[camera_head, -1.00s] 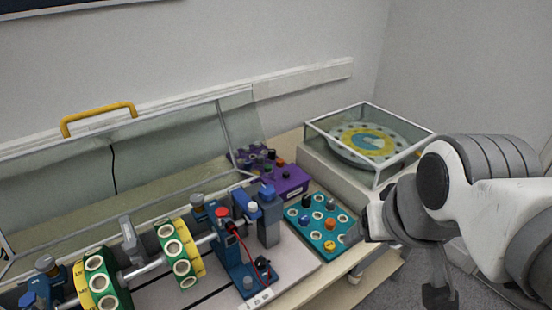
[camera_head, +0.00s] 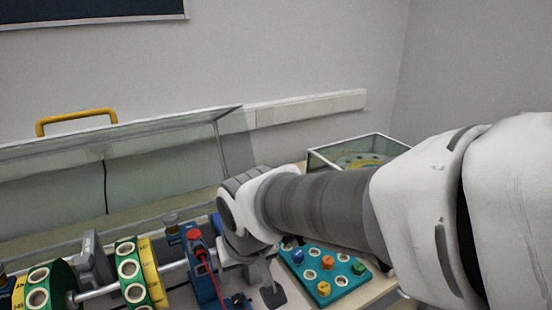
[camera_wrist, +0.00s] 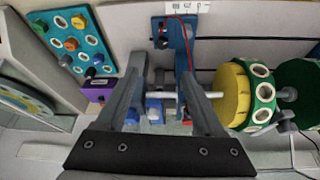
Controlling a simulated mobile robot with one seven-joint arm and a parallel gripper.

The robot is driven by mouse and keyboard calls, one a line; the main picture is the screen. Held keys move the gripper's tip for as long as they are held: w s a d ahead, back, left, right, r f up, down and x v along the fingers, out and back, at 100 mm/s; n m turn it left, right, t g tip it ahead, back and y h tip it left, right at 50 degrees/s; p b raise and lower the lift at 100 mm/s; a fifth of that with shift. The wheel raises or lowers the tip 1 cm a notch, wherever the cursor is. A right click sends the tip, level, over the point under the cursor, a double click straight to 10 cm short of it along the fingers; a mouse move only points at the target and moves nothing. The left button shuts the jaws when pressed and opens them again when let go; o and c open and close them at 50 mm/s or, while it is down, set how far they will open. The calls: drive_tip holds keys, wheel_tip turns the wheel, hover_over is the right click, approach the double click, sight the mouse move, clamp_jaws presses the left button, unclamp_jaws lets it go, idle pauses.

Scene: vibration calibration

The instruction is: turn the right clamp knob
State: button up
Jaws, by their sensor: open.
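My gripper (camera_wrist: 161,80) is open, its two grey fingers apart on either side of the shaft end (camera_wrist: 174,95) in the wrist view. Blue clamp parts (camera_wrist: 154,108) show between the fingers; I cannot tell which piece is the right clamp knob. In the head view my gripper (camera_head: 262,282) hangs just right of the blue bearing stand with a red sensor (camera_head: 196,240). A grey-topped blue clamp (camera_head: 171,228) stands left of that stand. My arm hides the area behind and right of the stand.
Green and yellow discs (camera_head: 130,278) sit on the shaft at left. A raised clear cover (camera_head: 150,160) with a yellow handle (camera_head: 76,120) stands behind. A teal tray with coloured knobs (camera_head: 325,270) lies at right, near a glass-covered turntable (camera_head: 335,153).

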sight(239, 300)
drive_tip(key=b+x, duration=0.5)
drive_tip(key=x, duration=1.2)
drive_tip(key=shift+a+f, duration=0.25)
drive_tip(key=shift+f, duration=0.1)
clamp_jaws()
